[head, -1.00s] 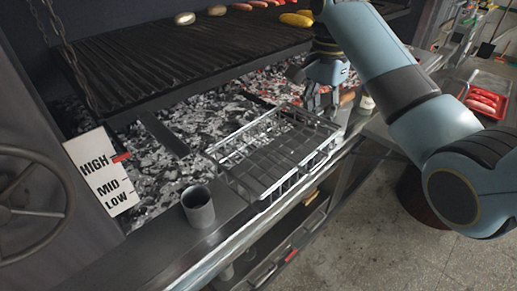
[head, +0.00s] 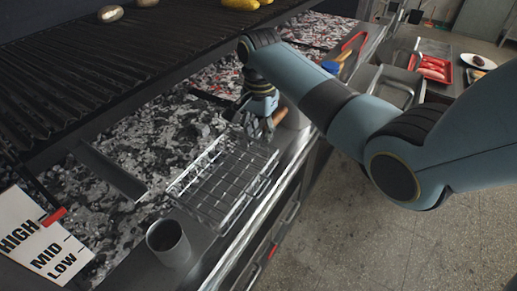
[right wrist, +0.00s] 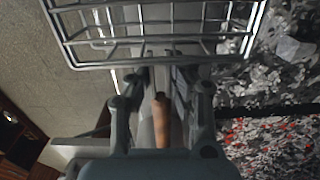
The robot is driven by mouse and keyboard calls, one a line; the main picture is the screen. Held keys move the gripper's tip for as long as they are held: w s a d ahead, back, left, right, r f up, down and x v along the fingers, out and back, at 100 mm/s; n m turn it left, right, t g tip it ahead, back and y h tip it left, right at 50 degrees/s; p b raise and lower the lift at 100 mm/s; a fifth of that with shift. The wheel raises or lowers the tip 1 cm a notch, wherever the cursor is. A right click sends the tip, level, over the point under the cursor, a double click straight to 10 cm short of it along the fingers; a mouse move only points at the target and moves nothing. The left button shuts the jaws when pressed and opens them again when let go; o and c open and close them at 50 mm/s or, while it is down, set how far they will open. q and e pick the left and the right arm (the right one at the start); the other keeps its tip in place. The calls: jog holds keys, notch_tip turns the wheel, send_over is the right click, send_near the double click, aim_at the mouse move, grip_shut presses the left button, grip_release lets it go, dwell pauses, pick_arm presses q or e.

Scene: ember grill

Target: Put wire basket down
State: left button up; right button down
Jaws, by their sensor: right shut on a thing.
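The wire basket (head: 222,181) is a flat silver wire cage. In the head view it lies over the front edge of the ember bed and the steel ledge. I cannot tell whether it touches the ledge. My right gripper (head: 258,128) is at the basket's far end, shut on its handle, whose wooden grip (head: 279,116) shows beside the fingers. In the right wrist view the basket (right wrist: 150,35) extends ahead of the gripper (right wrist: 160,84), and the wooden handle runs between the fingers. My left gripper is not in view.
A grey metal cup (head: 168,243) stands on the ledge near the basket's near end. The grill grate (head: 130,70) lies above the embers. A HIGH/MID/LOW sign (head: 42,240) is at lower left. A red tray (head: 432,64) with sausages is at upper right.

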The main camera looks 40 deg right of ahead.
jog(key=shift+f, duration=0.8)
notch_tip(320, 180, down, 3)
jog(key=shift+r, duration=0.2)
jog(key=shift+f, duration=0.2)
jog(key=c, duration=1.2)
grip_release()
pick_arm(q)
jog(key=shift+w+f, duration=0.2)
pick_arm(e)
jog(key=shift+r, duration=0.4)
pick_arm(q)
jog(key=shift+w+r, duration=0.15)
pick_arm(e)
notch_tip(320, 180, up, 11)
jog(key=shift+r, duration=0.1)
